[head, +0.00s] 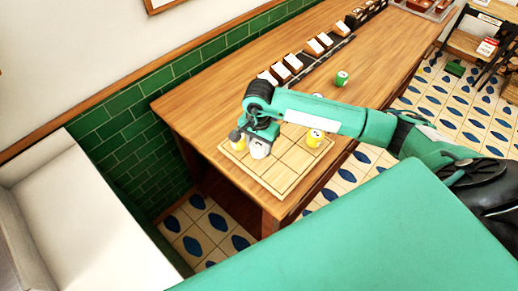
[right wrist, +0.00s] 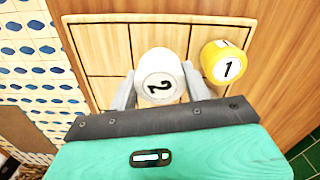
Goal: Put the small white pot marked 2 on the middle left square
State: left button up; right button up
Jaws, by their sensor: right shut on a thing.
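The small white pot marked 2 (right wrist: 158,72) is between the fingers of my right gripper (right wrist: 162,90) in the right wrist view, the fingers shut on its sides. In the head view the white pot (head: 260,149) shows below my right gripper (head: 263,135), over the left part of the wooden board of squares (head: 276,178). I cannot tell whether it touches the board. A yellow pot marked 1 (right wrist: 222,62) stands close beside it in the right wrist view. My left gripper is not in view.
Another yellow pot (head: 315,137) stands on the board's right part. A green pot (head: 341,78) stands on the wooden counter (head: 210,100) beyond my arm. White cards (head: 293,63) line a dark strip near the wall. The board's front squares are clear.

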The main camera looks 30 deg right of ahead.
aim_at(259, 152)
notch_tip(259, 152, down, 4)
jog(key=shift+r+p, duration=0.25)
jog(key=shift+p, duration=0.35)
jog(key=shift+f+b, duration=0.35)
jog(key=shift+f, duration=0.05)
jog(key=o, duration=1.1)
jog(key=shift+r, duration=0.1)
jog(key=shift+c, duration=0.2)
jog(key=shift+r+p, duration=0.2)
jog(key=shift+p, duration=0.15)
notch_tip(259, 152, up, 11)
jog(key=b, duration=0.4)
jog(key=shift+b, duration=0.4)
jog(key=shift+r, duration=0.45)
